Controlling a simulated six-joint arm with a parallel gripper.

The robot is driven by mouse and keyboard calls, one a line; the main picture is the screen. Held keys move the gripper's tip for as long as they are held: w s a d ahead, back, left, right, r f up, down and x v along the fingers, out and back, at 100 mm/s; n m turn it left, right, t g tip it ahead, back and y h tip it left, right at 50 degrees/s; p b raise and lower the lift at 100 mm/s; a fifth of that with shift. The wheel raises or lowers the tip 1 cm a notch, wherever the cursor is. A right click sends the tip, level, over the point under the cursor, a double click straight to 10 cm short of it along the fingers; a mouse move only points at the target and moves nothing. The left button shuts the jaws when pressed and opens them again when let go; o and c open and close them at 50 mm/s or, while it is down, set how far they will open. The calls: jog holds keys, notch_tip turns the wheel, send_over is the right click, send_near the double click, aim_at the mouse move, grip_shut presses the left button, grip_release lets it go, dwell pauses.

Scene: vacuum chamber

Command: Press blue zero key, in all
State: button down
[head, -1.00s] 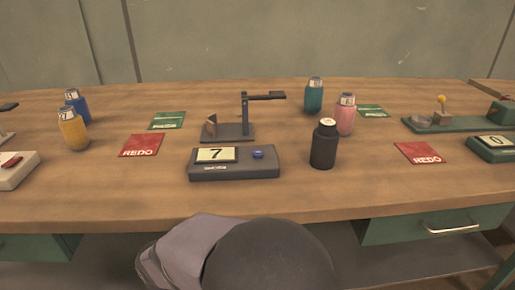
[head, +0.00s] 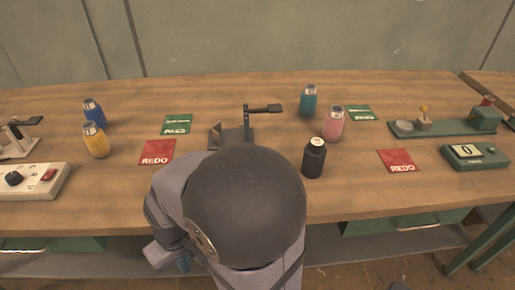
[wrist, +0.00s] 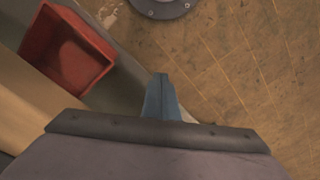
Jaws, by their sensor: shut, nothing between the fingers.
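The grey box with the display and the blue key is hidden behind my arm in the head view now. My gripper (wrist: 160,98) shows in the wrist view as blue fingers, shut and empty, pointing down over the floor beside the bench. In the head view, a bit of blue at the bottom, below my wrist, may be the fingers. My gripper is apart from the bench-top things.
A stand (head: 232,135) rises behind my arm. A black bottle (head: 314,158) stands close to my arm's right. Red REDO cards (head: 157,152), a green box showing 0 (head: 476,157) and a white box (head: 32,181) lie further out. A red bin (wrist: 66,48) is below.

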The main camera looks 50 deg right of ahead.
jog(key=w+d+r+m+y+p, duration=0.15)
jog(key=d+r+m+p, duration=0.3)
jog(key=r+p, duration=0.95)
jog(key=d+r+m+t+p, duration=0.2)
jog(key=d+m, duration=0.3)
jog(key=d, duration=0.3)
jog(key=s+d+r+m+t+y+p, duration=0.1)
jog(key=d+r+m+t+p, duration=0.2)
jog(key=d, duration=0.6)
jog(key=d+r+m+t+y+p, duration=0.1)
jog(key=d+r+m+t+p, duration=0.1)
jog(key=d+r+m+p, duration=0.4)
jog(key=shift+s+d+r+m, duration=0.25)
jog(key=shift+d+m, duration=0.8)
jog(key=shift+d, duration=0.1)
jog(key=shift+f+y, duration=0.2)
jog(key=shift+y, duration=0.05)
notch_tip(320, 180, down, 8)
jog(key=b, duration=0.7)
jog(key=shift+f, duration=0.25)
jog(key=shift+f, duration=0.2)
jog(key=shift+f+b, duration=0.25)
jog(key=shift+b, duration=0.1)
